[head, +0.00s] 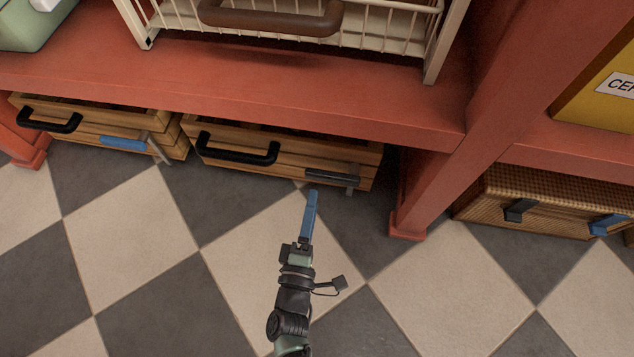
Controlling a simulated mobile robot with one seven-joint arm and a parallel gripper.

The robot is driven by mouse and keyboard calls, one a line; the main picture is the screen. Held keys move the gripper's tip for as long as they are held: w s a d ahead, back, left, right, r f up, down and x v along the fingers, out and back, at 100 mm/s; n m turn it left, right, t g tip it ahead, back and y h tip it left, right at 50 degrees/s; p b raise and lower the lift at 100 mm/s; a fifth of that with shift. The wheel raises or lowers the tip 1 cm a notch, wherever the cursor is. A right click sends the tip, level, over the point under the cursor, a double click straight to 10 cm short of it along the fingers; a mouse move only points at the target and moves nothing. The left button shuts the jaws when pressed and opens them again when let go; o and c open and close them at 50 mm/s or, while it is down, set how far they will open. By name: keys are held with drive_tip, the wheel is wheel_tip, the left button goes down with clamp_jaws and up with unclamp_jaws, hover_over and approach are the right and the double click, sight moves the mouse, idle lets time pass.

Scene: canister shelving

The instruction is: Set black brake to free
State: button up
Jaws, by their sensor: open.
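The black brake (333,176) is a dark lever on the front right of the middle wooden crate (225,135), under the red shelf. It lies roughly level along the crate front, with a grey metal bracket (353,178) at its right end. My gripper (313,194) is just below and in front of the lever, over the floor, pointing toward the crate. It is open and seems empty. Its blue fingers overlap in this view, so the gap between them is hidden. It appears apart from the lever, though the exact distance is hard to tell.
A black handle (237,149) sits left of the brake. The left crate (90,121) has a blue lever (123,143). The red shelf (300,103) overhangs the crates. A red post (432,180) and wicker box (550,195) stand right. The checkered floor is clear.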

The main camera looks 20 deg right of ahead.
sight(318, 179)
drive_tip(key=b+x, duration=0.2)
drive_tip(key=x, duration=0.3)
drive_tip(key=shift+s+f, duration=0.1)
drive_tip(key=shift+f, duration=0.05)
drive_tip(key=shift+b+x, duration=0.4)
drive_tip(key=shift+x, duration=0.4)
drive_tip(key=shift+c, duration=0.2)
clamp_jaws()
idle(0.4)
